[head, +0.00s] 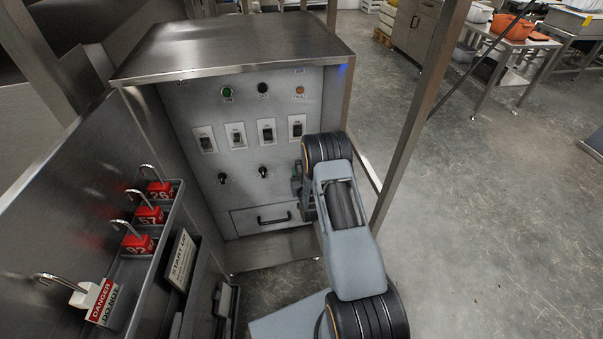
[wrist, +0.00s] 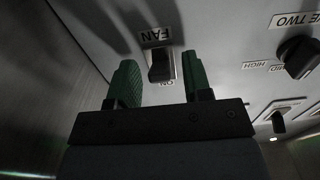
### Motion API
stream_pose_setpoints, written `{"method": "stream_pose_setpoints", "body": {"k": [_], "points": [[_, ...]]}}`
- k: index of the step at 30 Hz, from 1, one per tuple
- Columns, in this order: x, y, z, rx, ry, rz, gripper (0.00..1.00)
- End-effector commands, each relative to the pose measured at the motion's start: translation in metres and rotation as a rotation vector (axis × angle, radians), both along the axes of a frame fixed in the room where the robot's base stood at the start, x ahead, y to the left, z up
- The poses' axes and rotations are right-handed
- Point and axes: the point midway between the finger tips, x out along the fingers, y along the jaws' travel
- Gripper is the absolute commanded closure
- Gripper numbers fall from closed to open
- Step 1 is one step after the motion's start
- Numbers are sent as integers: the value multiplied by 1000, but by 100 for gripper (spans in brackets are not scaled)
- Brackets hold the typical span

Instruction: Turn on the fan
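The fan switch (wrist: 160,65) is a small black switch on a pale plate in the wrist view, with an upside-down FAN label (wrist: 157,33) above it. An ON label at its lower end is partly covered by my gripper. My gripper (wrist: 160,80) is open, with one green finger on each side of the switch and visible gaps between. I cannot tell whether the switch is on or off. In the head view my gripper (head: 297,182) is at the right side of the panel, largely hidden by my arm. The fan switch is not visible there.
The steel control cabinet (head: 230,50) has several rocker switches (head: 237,135), two black knobs (head: 263,172) and a drawer (head: 272,219). A black knob (wrist: 298,57) is right of the fan switch. The open door (head: 75,190) holds red padlocks (head: 149,213). A metal post (head: 418,110) stands right.

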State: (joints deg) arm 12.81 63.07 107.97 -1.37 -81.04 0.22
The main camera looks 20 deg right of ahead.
Motion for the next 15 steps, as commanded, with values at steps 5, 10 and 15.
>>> {"method": "stream_pose_setpoints", "body": {"k": [5, 10, 15], "points": [[0, 0, 0, 0, 0, 0, 72], [0, 0, 0, 0, 0, 0, 89], [0, -5, 0, 0, 0, -2, 100]]}}
